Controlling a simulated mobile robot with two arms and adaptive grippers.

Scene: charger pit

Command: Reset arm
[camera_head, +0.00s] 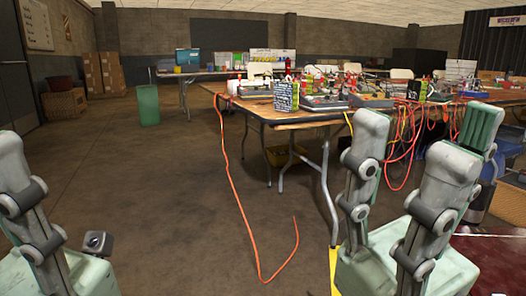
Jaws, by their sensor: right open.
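My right gripper (421,146) is in the lower right of the head view. Its grey and green fingers point up and stand well apart, with nothing between them. It shows in front of the cluttered table, and I cannot tell how far apart they are. My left gripper (22,195) is at the lower left edge, with one grey finger pointing up and part of its green palm showing. The rest of it is cut off by the frame, so its opening cannot be judged. No object shows in it.
A folding table (290,118) holds chargers and other gear, with red cables hanging from its right side. An orange cord (233,185) drops from it and runs along the floor. A green bin (148,105) and cardboard boxes (102,73) stand farther back. Floor at centre-left is clear.

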